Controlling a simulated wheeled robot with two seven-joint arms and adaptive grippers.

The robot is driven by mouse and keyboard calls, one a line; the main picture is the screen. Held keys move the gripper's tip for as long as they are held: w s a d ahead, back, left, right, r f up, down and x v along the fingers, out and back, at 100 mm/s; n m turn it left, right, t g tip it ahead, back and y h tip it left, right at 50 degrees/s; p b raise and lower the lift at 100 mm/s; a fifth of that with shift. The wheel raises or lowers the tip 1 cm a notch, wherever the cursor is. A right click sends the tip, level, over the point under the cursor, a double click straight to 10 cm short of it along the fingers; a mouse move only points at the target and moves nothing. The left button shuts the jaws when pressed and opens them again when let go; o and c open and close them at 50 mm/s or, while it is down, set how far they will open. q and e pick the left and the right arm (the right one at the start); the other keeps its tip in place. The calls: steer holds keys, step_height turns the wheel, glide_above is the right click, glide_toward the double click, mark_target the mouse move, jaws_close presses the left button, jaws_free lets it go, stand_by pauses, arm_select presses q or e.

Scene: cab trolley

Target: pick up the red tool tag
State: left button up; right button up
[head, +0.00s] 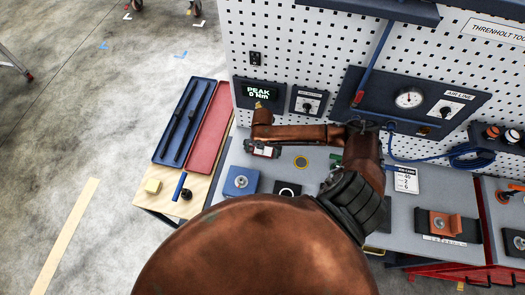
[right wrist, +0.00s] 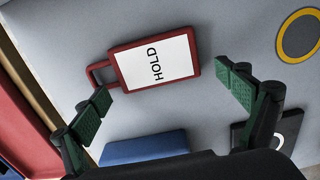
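The red tool tag (right wrist: 125,72) lies flat on the grey bench, with a white label reading HOLD and a loop handle at its left end. In the head view the tag (head: 265,151) shows small below the end of my right arm and is partly covered. My right gripper (right wrist: 165,84) is open and empty. In the right wrist view its two green-padded fingers stand apart, one near the handle side and one near the far end of the tag. I see no contact. My left gripper is not in view.
A blue block (head: 241,181) and a dark block with a white ring (head: 288,190) lie nearby. A yellow ring (head: 302,162) lies to the right. An open red-and-blue case (head: 210,128) lies left. The pegboard (head: 290,45) rises behind the bench.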

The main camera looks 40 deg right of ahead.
steer(key=c, duration=1.2)
steer(key=shift+r, duration=0.6)
steer(key=s+a+r, duration=0.2)
steer(key=s+r, duration=0.2)
steer(key=s+a+r+b, duration=0.1)
steer(key=s+a+r, duration=0.1)
steer(key=s+r, duration=0.2)
steer(key=s+a+r+b, duration=0.1)
steer(key=s+a+r, duration=0.1)
steer(key=s+r, duration=0.2)
steer(key=shift+s+a, duration=0.2)
steer(key=shift+a, duration=0.1)
